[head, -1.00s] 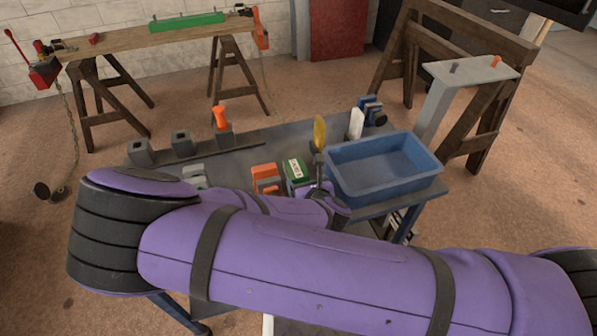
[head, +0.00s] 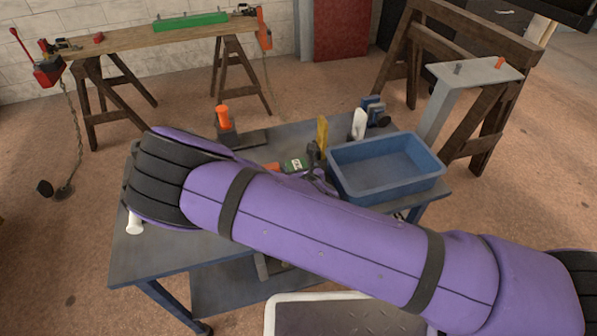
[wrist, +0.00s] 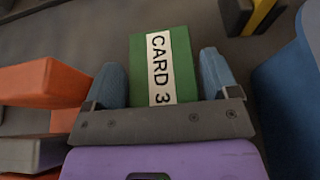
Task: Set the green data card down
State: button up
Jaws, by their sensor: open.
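The green data card (wrist: 180,65), with a white label reading "CARD 3", lies between the two blue-grey fingers of my gripper (wrist: 161,68) in the wrist view. The fingers are apart, with a gap to the card on each side. In the head view the green card (head: 293,165) shows on the grey workbench (head: 150,262), left of the blue bin; my arm hides part of it. Whether it rests flat on the bench or on something else is hard to tell.
The blue bin (head: 385,190) is close on the right. An orange block (wrist: 45,85) lies close on the left. A yellow piece (head: 322,135), a white bottle (head: 359,124) and an orange-handled tool (head: 224,118) stand behind. My arm covers the bench's middle.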

jog(key=c, duration=0.8)
jog(key=shift+r, duration=0.1)
